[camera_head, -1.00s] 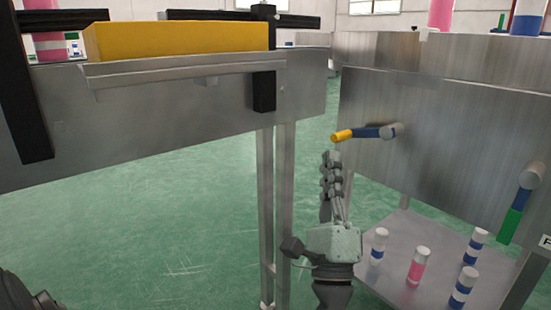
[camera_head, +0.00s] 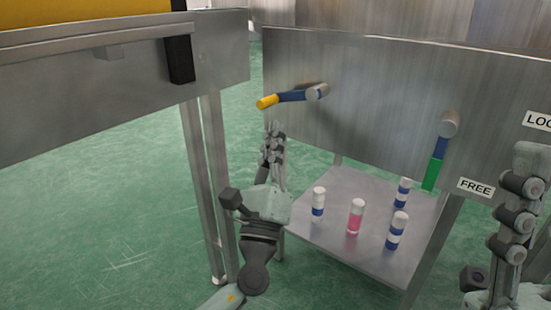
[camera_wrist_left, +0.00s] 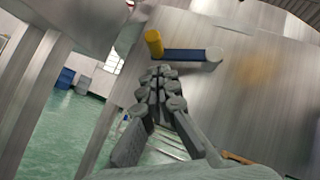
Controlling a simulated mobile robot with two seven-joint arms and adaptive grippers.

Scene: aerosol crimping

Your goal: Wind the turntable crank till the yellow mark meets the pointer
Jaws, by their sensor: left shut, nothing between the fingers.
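A crank with a yellow grip (camera_head: 267,101), a blue arm (camera_head: 292,96) and a grey hub (camera_head: 317,91) sits on the steel front panel (camera_head: 385,85). Its arm points left, and the grip also shows in the left wrist view (camera_wrist_left: 154,43). My left gripper (camera_head: 275,130) is shut and empty, fingers upward, just below the yellow grip in the picture. In the left wrist view its fingertips (camera_wrist_left: 161,75) appear below the grip and blue arm, with a gap. My right gripper (camera_head: 525,160) is at the right edge; its jaw state is unclear. I see no yellow mark or pointer.
A lever with a green grip (camera_head: 434,174) hangs down on the same panel, near a FREE label (camera_head: 475,187). A partly cut-off label (camera_head: 540,121) is above. Several cans, one a pink can (camera_head: 355,216), stand on a lower shelf (camera_head: 335,240). A steel table (camera_head: 110,110) is at left.

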